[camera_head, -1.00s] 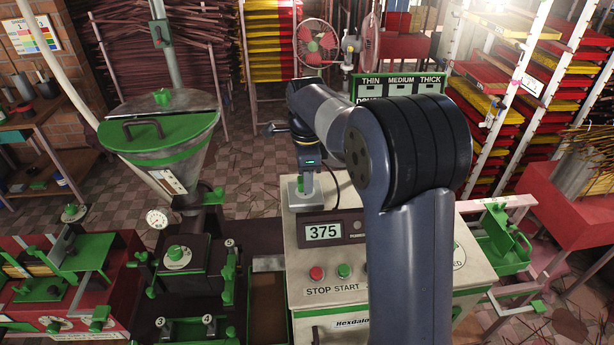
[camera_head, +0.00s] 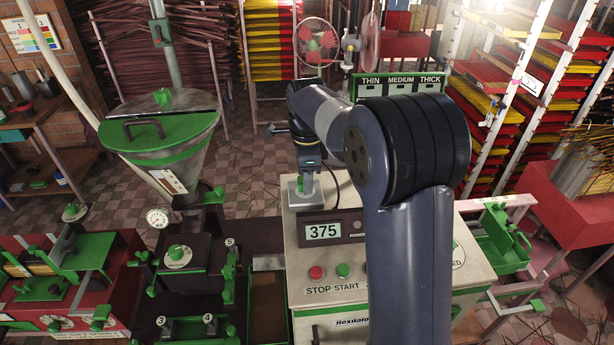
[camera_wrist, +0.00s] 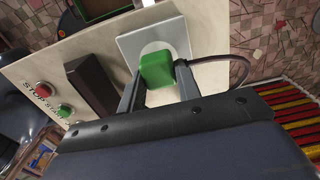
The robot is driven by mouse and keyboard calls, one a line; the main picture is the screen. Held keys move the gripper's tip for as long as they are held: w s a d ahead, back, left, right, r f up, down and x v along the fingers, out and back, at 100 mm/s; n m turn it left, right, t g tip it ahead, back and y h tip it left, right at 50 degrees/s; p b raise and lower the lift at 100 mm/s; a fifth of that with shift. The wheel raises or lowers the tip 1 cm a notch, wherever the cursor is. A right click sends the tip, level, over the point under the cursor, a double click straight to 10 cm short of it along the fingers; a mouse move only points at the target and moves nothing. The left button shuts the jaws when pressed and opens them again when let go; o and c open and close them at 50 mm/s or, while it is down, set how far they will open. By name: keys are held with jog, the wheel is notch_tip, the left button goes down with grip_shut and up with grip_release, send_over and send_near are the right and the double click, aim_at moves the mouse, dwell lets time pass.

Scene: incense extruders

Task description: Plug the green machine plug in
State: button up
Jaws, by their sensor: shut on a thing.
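The green plug (camera_wrist: 156,70) is between the two fingers of my gripper (camera_wrist: 156,88) in the wrist view. The gripper is shut on it. The plug stands in front of the round pale recess of a grey socket plate (camera_wrist: 125,42), and I cannot tell how deep it sits. A dark cord (camera_wrist: 235,62) curves away to the right. In the head view, my gripper (camera_head: 307,180) points down at the socket plate (camera_head: 303,203) on the back left of the cream machine top. A little green (camera_head: 297,187) shows there; the arm hides part of the top.
The digital display (camera_head: 325,231) stands just in front of the socket, with red (camera_head: 316,272) and green (camera_head: 343,270) buttons nearer. The green-lidded hopper (camera_head: 160,140) rises to the left. Racks of coloured trays (camera_head: 500,100) stand behind right.

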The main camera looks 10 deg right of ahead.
jog(key=shift+f, duration=0.55)
jog(key=o, duration=1)
jog(key=shift+r, duration=0.1)
notch_tip(320, 180, up, 11)
jog(key=b, duration=0.1)
notch_tip(320, 180, down, 11)
jog(key=shift+f+p, duration=0.1)
jog(key=shift+p, duration=0.2)
dwell(0.5)
